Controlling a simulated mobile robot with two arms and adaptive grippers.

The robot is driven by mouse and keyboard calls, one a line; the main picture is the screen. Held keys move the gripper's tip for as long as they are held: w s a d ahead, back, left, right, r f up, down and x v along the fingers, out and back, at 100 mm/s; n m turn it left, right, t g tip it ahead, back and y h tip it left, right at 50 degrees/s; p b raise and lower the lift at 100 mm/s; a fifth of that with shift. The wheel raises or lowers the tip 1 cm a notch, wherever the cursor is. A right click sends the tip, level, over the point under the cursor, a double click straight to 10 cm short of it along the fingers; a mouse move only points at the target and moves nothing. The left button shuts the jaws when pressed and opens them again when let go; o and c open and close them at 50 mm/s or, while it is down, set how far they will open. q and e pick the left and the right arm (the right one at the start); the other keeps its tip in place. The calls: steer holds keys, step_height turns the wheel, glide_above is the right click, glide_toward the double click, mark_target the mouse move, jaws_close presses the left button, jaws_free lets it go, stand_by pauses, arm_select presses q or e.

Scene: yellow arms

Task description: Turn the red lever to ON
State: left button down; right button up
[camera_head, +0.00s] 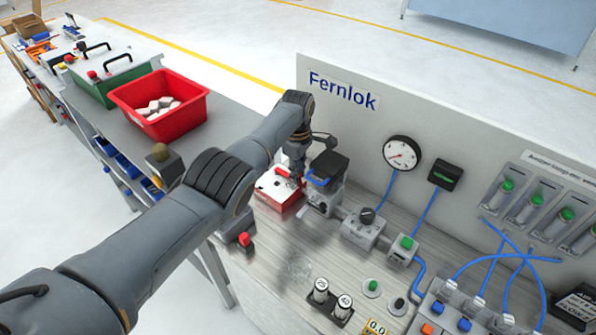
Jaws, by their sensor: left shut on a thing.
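A small red-and-white box (278,192) stands at the left end of the Fernlok bench panel. My left arm reaches in from the left, and my left gripper (297,174) points down at the box's right side. It is shut on what appears to be the red lever. The lever is almost wholly hidden by the fingers, so its angle and any ON mark cannot be read. My right gripper is not in view.
A black-topped unit with a blue handle (318,180) stands close right of the gripper. A red knob (244,239) is at the bench's front left. A gauge (401,153), valves and blue hoses lie to the right. A red bin (160,110) sits on the left table.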

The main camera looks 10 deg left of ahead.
arm_select(q)
steer(key=shift+w+a+r, duration=0.1)
steer(key=shift+w+r, duration=0.05)
steer(key=c, duration=1.2)
jaws_free()
step_height(320, 180, up, 12)
steer(key=shift+f, duration=0.1)
